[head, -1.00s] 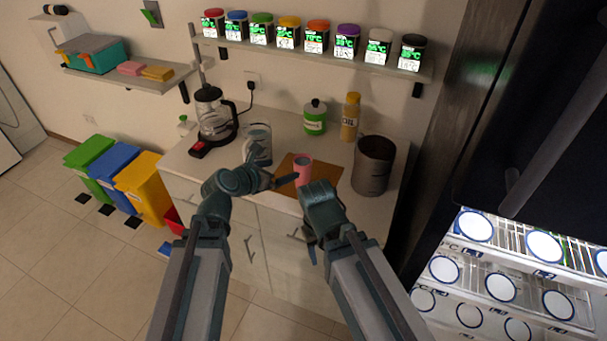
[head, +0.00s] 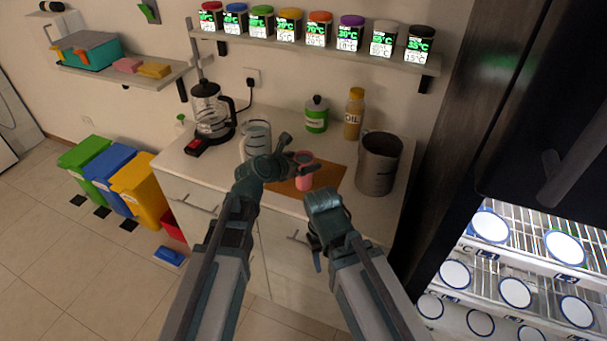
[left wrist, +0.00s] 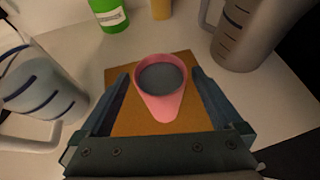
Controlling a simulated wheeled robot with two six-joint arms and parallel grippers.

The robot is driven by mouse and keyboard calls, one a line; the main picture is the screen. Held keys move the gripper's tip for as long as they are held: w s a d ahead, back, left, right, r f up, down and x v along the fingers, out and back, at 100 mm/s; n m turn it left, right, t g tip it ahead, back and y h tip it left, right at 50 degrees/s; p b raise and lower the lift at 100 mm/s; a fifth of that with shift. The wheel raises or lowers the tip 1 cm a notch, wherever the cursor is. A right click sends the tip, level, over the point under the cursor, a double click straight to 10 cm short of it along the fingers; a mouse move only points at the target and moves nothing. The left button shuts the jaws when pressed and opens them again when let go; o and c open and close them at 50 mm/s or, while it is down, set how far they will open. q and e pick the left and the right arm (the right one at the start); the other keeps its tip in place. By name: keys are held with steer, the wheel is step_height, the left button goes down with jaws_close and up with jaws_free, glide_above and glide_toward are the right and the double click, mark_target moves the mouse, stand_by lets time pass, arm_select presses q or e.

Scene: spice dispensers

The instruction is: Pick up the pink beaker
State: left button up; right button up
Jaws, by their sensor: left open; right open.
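The pink beaker (head: 304,183) stands upright on a brown board (head: 328,178) on the counter. Its inside looks dark grey. In the left wrist view the beaker (left wrist: 163,100) is between the two spread fingers of my left gripper (left wrist: 160,105), with a gap on each side. In the head view my left gripper (head: 293,157) is at the beaker and covers part of it. My right gripper (head: 316,250) is open and empty, lower down in front of the counter edge; its fingers are partly hidden by its wrist.
A clear measuring jug (head: 256,140) stands left of the beaker and a grey pitcher (head: 377,163) right of it. A green jar (head: 316,115), an oil bottle (head: 354,114) and a coffee maker (head: 208,112) stand behind. Spice dispensers line the shelf (head: 330,57) above.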

arm_select(q)
steer(key=shift+w+d+f, duration=0.3)
steer(key=shift+w+d, duration=0.05)
steer(key=shift+w, duration=0.15)
steer(key=shift+s, duration=0.1)
steer(key=shift+c, duration=0.6)
jaws_close()
arm_select(e)
steer(key=shift+w+f, duration=0.1)
steer(key=shift+f, duration=0.15)
arm_select(q)
steer(key=shift+a+r, duration=0.1)
steer(key=shift+r, duration=0.15)
arm_select(e)
steer(key=shift+r, duration=0.2)
